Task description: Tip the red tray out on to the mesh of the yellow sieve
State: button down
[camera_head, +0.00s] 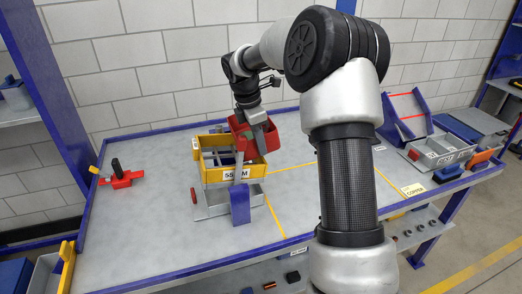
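The yellow sieve (213,175) stands on the left half of the grey table, with a label on its front face. It sits above a grey pan (213,208) on the table. My gripper (256,116) is over the right back part of the sieve and appears shut on the red tray (270,139). The tray is held tilted at the sieve's right side, overlapping its rim in the view. I cannot tell whether the tray touches the sieve. The tray's inside and much of the mesh are hidden.
A blue upright block (240,205) stands in front of the sieve. A red fixture with a black knob (119,177) is at the left. A blue-and-red ramp (407,117) and a grey divided tray (440,152) are at the right. The front left tabletop is clear.

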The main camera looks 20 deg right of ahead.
jog(key=shift+f+h+b, duration=0.2)
jog(key=shift+h+b, duration=1.1)
jog(key=shift+b, duration=0.5)
jog(key=shift+r, duration=0.1)
jog(key=shift+a+r+h+p, duration=0.1)
jog(key=shift+r+h+p, duration=0.1)
jog(key=shift+r+h, duration=0.3)
jog(key=shift+a+r+h+p, duration=0.1)
jog(key=shift+r+h+p, duration=0.05)
jog(key=shift+h, duration=0.55)
jog(key=shift+d, duration=0.1)
jog(key=shift+r, duration=0.1)
jog(key=shift+a+r+h+p, duration=0.35)
jog(key=shift+r+h, duration=0.25)
jog(key=shift+h, duration=0.6)
jog(key=shift+d+r, duration=0.1)
